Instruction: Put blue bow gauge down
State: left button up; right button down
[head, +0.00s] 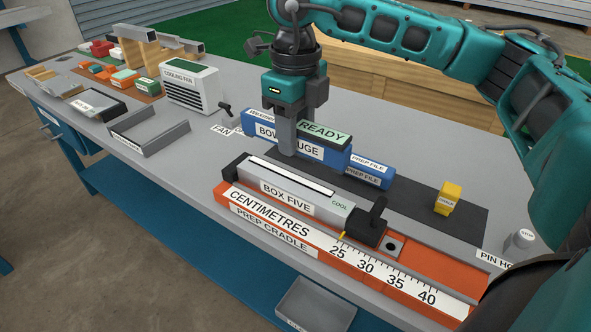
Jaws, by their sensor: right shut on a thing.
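The blue bow gauge (334,159), a long blue block with a white label, is behind the grey BOX FIVE block. A green READY plate (324,133) shows on its right part. My right gripper (287,138) points down and is shut on the bow gauge; its fingers cover part of the label. I cannot tell whether the gauge touches the surface below. My left gripper is not in view.
The orange prep cradle (262,217) with a centimetre scale holds the BOX FIVE block (307,192) in front. A blue prep file (372,171) is close by at right. A yellow block (448,198) stands on the dark mat (412,200). A cooling fan (190,90) and grey tray (150,137) are left.

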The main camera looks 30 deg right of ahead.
notch_tip(320, 180, down, 4)
jog(key=shift+r, duration=0.1)
pick_arm(q)
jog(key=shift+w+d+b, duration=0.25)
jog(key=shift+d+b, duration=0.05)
jog(key=shift+b, duration=0.05)
pick_arm(e)
jog(key=shift+f, duration=1.8)
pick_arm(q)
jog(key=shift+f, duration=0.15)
pick_arm(e)
jog(key=shift+f, duration=0.1)
jog(key=c, duration=0.6)
grip_release()
jog(key=shift+c, duration=0.2)
jog(key=shift+r, duration=0.2)
notch_tip(320, 180, up, 12)
jog(key=shift+f+p, duration=0.1)
jog(key=shift+p, duration=0.6)
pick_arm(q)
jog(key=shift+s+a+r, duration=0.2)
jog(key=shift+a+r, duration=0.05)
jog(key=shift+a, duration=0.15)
